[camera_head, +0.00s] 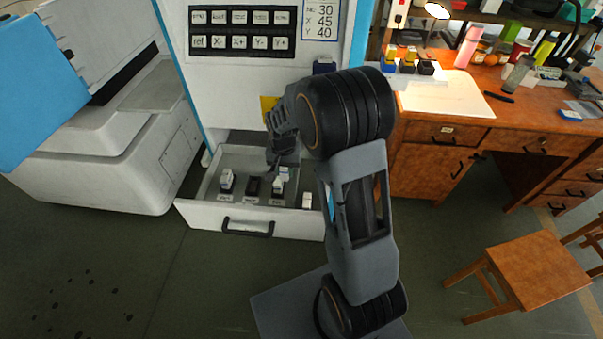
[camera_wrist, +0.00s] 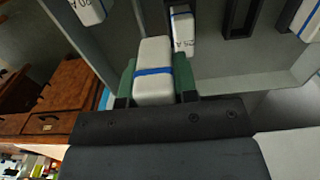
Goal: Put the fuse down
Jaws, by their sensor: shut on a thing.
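My gripper (camera_wrist: 153,88) is shut on a white fuse with a blue band (camera_wrist: 153,75), its green fingers on either side of it. In the head view my gripper (camera_head: 283,162) is over the open drawer (camera_head: 222,212). Beyond the held fuse, a white fuse marked 25 A (camera_wrist: 183,32) stands in the drawer. An empty dark holder (camera_wrist: 241,14) is to its right in the wrist view; in the head view this holder (camera_head: 252,187) lies between two white fuses. Whether the held fuse touches anything below cannot be told.
Another fuse (camera_head: 227,180) stands at the drawer's left and one (camera_head: 307,201) at its right. The machine's button panel (camera_head: 243,30) rises behind. A wooden desk (camera_head: 440,135) and stool (camera_head: 525,268) are to the right. The floor at front left is clear.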

